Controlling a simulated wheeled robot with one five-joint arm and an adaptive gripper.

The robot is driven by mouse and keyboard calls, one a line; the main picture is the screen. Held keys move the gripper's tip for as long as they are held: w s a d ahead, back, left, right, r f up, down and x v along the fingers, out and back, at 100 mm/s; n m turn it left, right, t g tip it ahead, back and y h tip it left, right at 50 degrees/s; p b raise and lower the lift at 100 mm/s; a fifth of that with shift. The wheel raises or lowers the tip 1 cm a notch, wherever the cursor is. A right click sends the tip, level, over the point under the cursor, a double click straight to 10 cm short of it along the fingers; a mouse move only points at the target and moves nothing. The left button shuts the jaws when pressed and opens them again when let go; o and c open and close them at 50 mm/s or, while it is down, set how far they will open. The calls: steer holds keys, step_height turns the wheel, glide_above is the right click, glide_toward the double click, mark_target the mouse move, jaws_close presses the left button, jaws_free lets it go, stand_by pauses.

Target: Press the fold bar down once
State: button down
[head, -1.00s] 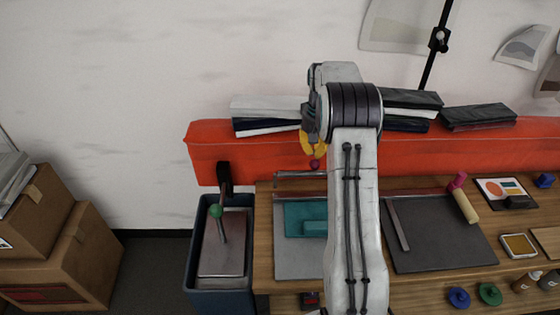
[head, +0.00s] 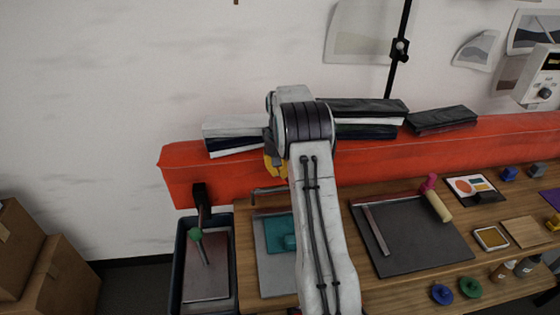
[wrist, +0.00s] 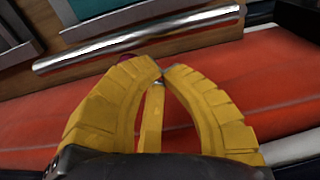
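The fold bar, a shiny silver bar (head: 268,190), lies along the back left edge of the wooden table, behind the teal sheet (head: 280,228). In the wrist view the bar (wrist: 140,40) runs across the top. In the head view my gripper (head: 276,168) is partly hidden by my arm and sits just behind and above the bar. I cannot tell whether it touches the bar.
An orange-red ledge (head: 400,155) with folded cloths runs behind the table. A dark board (head: 415,245) and small items occupy the right side.

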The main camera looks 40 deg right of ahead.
steer(key=shift+f, duration=1.3)
steer(key=shift+f, duration=0.1)
